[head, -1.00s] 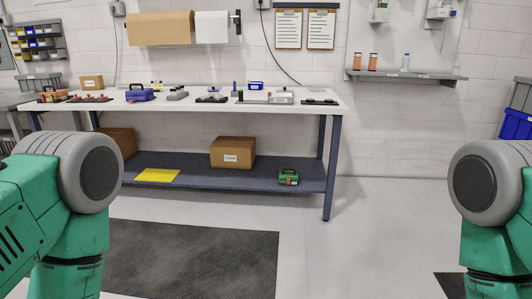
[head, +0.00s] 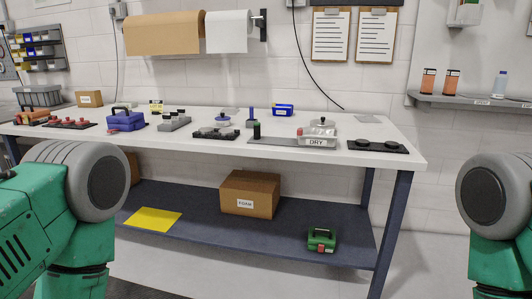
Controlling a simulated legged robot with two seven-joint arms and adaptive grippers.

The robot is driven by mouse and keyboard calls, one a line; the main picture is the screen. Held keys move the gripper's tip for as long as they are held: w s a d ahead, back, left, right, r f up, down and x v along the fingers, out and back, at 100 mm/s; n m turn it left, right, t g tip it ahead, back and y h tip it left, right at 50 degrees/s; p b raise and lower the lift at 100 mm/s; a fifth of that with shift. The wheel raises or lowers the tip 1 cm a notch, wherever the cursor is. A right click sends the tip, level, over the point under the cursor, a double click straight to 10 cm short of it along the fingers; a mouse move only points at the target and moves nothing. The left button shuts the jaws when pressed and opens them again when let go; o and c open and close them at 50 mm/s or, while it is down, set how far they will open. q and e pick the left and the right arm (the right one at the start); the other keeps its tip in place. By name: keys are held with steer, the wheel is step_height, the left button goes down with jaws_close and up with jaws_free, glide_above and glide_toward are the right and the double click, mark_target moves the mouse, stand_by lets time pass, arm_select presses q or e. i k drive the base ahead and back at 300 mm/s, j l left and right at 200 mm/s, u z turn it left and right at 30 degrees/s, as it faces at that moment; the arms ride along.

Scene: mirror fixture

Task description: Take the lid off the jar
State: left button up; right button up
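No jar can be told for certain at this distance. A small round blue-and-grey item (head: 222,120) stands on a dark plate (head: 216,135) near the middle of the white-topped workbench (head: 240,158).
On the benchtop are a blue toolbox (head: 126,120), a dark plate with round pads (head: 378,146) and other small items. The lower shelf (head: 200,212) holds a cardboard box (head: 250,193), yellow sheet (head: 153,220) and green case (head: 321,239). Floor right of the bench looks clear.

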mark_target(222, 117)
steer(key=i+l+u, duration=0.15)
steer(key=i+u, duration=0.2)
steer(key=i, duration=0.15)
steer(key=i+l+u, duration=0.35)
steer(key=i, duration=0.15)
